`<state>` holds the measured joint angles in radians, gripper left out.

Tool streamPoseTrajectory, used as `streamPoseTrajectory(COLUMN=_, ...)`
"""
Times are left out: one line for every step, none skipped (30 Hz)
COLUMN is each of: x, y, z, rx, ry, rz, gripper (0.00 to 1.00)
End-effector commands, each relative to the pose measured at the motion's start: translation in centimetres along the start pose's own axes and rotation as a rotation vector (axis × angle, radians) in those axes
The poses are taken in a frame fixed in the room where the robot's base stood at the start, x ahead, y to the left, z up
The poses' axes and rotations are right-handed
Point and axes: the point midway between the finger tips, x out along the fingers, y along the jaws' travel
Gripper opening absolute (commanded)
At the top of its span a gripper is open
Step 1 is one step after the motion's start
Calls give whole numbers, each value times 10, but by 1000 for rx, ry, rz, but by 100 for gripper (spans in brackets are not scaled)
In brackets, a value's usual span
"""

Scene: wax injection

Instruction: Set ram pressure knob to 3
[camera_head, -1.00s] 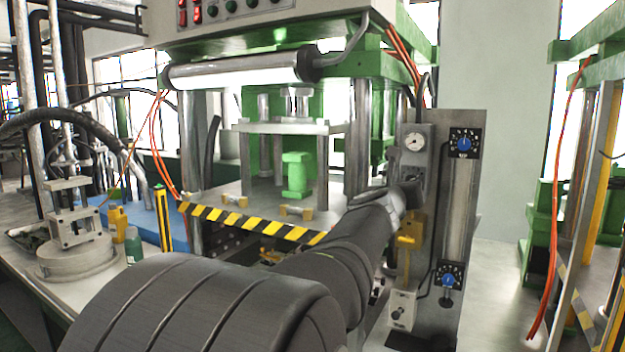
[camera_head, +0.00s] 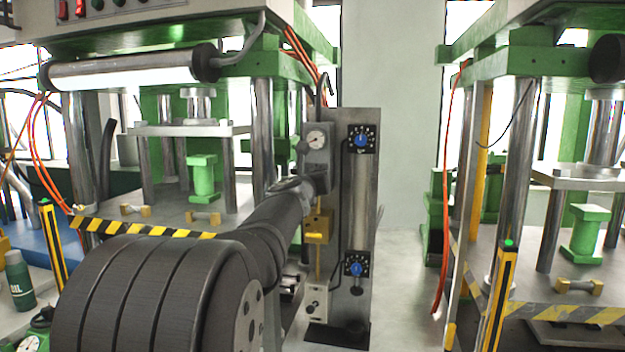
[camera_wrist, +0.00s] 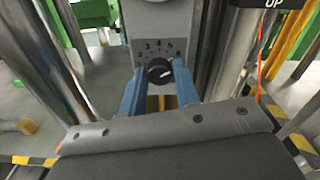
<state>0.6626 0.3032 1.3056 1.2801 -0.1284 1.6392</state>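The knob (camera_wrist: 160,72) is black and round, on a grey plate marked with numbers from 2 to 6, in the wrist view. Its pointer mark is too small to read. My gripper (camera_wrist: 160,78) has two blue fingers, one on each side of the knob, with the tips at its level. I cannot tell whether they press on it. In the head view my dark arm reaches to the grey box with a round gauge (camera_head: 316,139) on the upright panel; it hides the fingers and the knob there.
A green press with a striped edge (camera_head: 140,229) stands left, another press (camera_head: 580,235) right. Open floor lies between panel and right press.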

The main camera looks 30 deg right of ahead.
Motion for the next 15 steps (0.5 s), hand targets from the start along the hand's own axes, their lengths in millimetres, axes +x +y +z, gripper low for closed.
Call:
streamPoseTrajectory(x=0, y=0, z=0, rx=0, ry=0, rz=0, gripper=18)
streamPoseTrajectory(x=0, y=0, z=0, rx=0, ry=0, rz=0, gripper=12)
streamPoseTrajectory(x=0, y=0, z=0, rx=0, ry=0, rz=0, gripper=5)
streamPoseTrajectory(x=0, y=0, z=0, rx=0, ry=0, rz=0, gripper=1)
streamPoseTrajectory(x=0, y=0, z=0, rx=0, ry=0, rz=0, gripper=1)
streamPoseTrajectory(x=0, y=0, z=0, rx=0, ry=0, rz=0, gripper=1)
streamPoseTrajectory(x=0, y=0, z=0, rx=-1, ry=0, rz=0, gripper=1)
streamPoseTrajectory(x=0, y=0, z=0, rx=-3, ry=0, rz=0, gripper=1)
streamPoseTrajectory(x=0, y=0, z=0, rx=-6, ry=0, rz=0, gripper=1)
streamPoseTrajectory(x=0, y=0, z=0, rx=-10, ry=0, rz=0, gripper=1)
streamPoseTrajectory(x=0, y=0, z=0, rx=-16, ry=0, rz=0, gripper=1)
streamPoseTrajectory(x=0, y=0, z=0, rx=-24, ry=0, rz=0, gripper=1)
streamPoseTrajectory(x=0, y=0, z=0, rx=-32, ry=0, rz=0, gripper=1)
streamPoseTrajectory(x=0, y=0, z=0, rx=-42, ry=0, rz=0, gripper=1)
streamPoseTrajectory(x=0, y=0, z=0, rx=-59, ry=0, rz=0, gripper=1)
